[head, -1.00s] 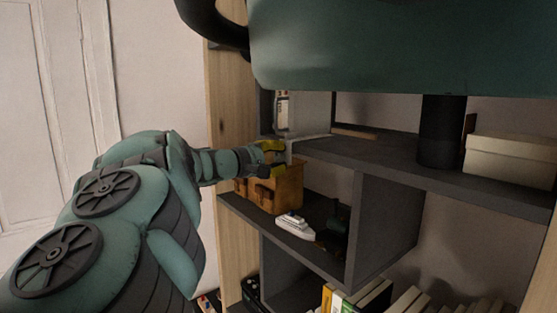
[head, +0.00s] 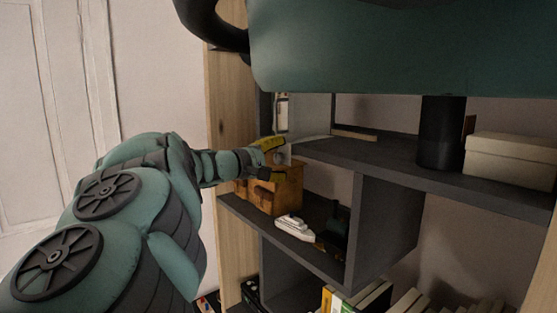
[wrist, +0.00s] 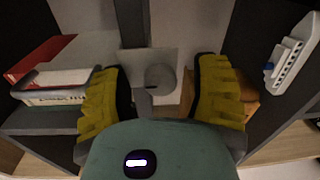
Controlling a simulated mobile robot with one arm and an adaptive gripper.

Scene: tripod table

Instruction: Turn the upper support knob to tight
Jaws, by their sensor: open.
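A small round grey knob (wrist: 160,77) shows in the wrist view, in front of a light grey plate (wrist: 135,63) beside a dark upright bar. It looks like the support knob, but I cannot read any marking or tell how tight it is. My gripper (wrist: 163,70) is open, with one yellow finger on each side of the knob. I see a gap on both sides, and I cannot tell how deep the knob sits between the fingers. In the head view my gripper (head: 277,158) is at the shelf edge, above the wooden box, and the knob is not clear there.
The wooden box (head: 284,193) is just below my gripper. Books (wrist: 55,80) lie left in the wrist view. A cream box (head: 510,160) is on the upper shelf, at right.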

